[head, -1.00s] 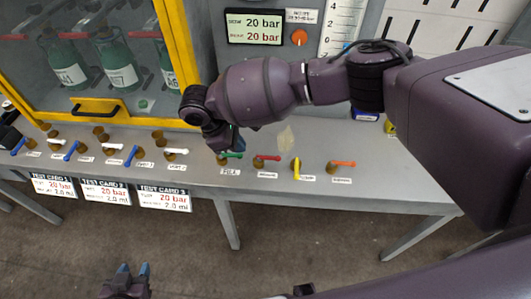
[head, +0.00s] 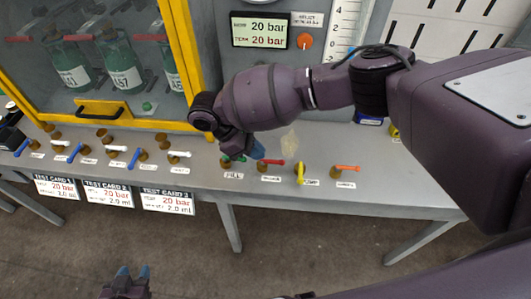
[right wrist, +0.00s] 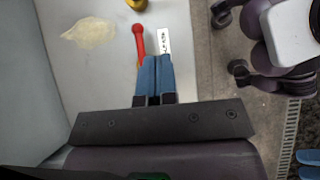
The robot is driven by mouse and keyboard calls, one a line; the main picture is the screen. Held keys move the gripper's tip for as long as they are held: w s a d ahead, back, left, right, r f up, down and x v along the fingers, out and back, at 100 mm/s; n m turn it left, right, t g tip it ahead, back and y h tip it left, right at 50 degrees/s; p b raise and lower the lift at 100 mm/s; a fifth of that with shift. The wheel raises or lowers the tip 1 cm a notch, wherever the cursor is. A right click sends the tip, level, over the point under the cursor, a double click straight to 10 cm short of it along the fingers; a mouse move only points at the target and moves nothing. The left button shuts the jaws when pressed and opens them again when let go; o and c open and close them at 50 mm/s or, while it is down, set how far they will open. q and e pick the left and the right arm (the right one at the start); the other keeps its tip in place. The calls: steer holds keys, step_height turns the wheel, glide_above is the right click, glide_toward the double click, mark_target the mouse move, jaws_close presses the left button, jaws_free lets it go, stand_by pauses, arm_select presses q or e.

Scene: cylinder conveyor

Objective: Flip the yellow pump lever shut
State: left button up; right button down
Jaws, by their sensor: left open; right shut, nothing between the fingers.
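The yellow pump lever (head: 300,173) stands on the bench, its handle pointing toward the front edge. The red lever (head: 273,163) is left of it and the orange lever (head: 347,168) right. My right gripper (head: 258,150) is shut and empty, beside the red lever and left of the yellow one; it partly hides the green lever (head: 235,159). In the right wrist view, its blue fingertips (right wrist: 155,60) are together by the red lever (right wrist: 139,42); a brass-yellow piece (right wrist: 137,4) shows at the top edge. My left gripper (head: 132,274) is open and empty, low in front of the bench.
Several blue and white levers line the bench's left half. Test cards (head: 109,191) hang from its front edge. A yellow-framed cabinet (head: 185,60) with green bottles stands behind. A pale patch (head: 289,139) lies on the bench behind the levers. The bench front right is clear.

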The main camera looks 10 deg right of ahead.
mark_target(300, 172)
steer(key=x, duration=0.7)
steer(key=shift+s+d+f, duration=0.1)
steer(key=shift+d+f, duration=0.1)
steer(key=shift+d, duration=0.05)
steer(key=d, duration=0.3)
steer(key=shift+s+f, duration=0.35)
steer(key=shift+f, duration=0.05)
steer(key=shift+s+d+f, duration=0.1)
steer(key=shift+s+d, duration=0.05)
steer(key=shift+d, duration=0.15)
steer(key=shift+d+f, duration=0.1)
steer(key=shift+d, duration=0.2)
steer(key=shift+s, duration=0.1)
